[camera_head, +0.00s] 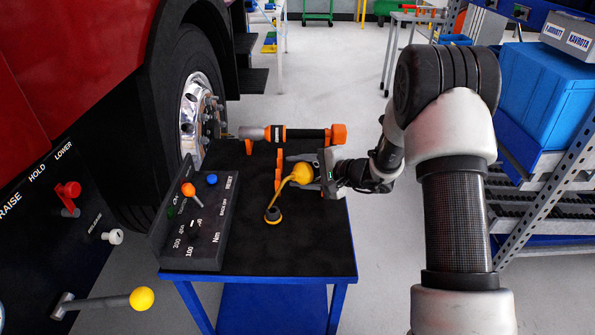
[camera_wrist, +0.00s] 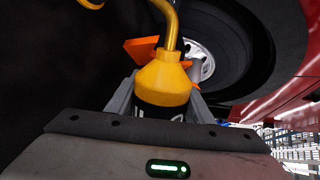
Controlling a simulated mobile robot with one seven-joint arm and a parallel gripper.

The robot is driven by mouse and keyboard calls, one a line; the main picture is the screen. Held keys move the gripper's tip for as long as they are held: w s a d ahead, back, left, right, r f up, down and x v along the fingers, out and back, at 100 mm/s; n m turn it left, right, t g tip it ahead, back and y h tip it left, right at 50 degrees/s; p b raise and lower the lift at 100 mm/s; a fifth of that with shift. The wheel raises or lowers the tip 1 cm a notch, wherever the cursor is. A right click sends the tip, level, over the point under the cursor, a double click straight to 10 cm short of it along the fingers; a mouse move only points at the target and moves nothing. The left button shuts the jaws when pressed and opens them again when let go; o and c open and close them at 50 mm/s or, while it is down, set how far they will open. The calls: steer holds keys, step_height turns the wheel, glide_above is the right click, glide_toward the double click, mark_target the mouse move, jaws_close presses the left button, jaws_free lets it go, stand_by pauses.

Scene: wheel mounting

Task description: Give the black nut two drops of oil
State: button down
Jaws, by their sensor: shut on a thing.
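A yellow oil can (camera_head: 302,173) with a long curved spout is between the fingers of my gripper (camera_head: 303,172), which is shut on it above the black table top. In the wrist view the can's yellow cone and dark body (camera_wrist: 163,83) sit between the grey fingers.
A control box (camera_head: 198,225) with a lever and blue button stands on the table (camera_head: 310,245), left of the spout. An orange and grey power tool (camera_head: 300,134) lies across orange holders at the back. The truck wheel (camera_head: 198,105) is at left, blue bins (camera_head: 545,95) at right.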

steer(key=shift+w+d+f+h, duration=0.1)
steer(key=shift+d+f+h, duration=0.1)
steer(key=shift+d+f, duration=0.25)
steer(key=shift+w+d+f+h, duration=0.1)
steer(key=shift+d+f+h, duration=0.15)
steer(key=shift+d, duration=0.4)
steer(key=r, duration=0.1)
steer(key=r+p, duration=0.1)
steer(key=r, duration=0.1)
steer(key=r+p, duration=0.1)
steer(key=shift+w+d+r, duration=0.15)
steer(key=shift+w+r, duration=0.1)
steer(key=shift+r, duration=0.3)
steer(key=shift+s+a+r, duration=0.1)
steer(key=shift+a, duration=0.2)
steer(key=shift+a, duration=0.1)
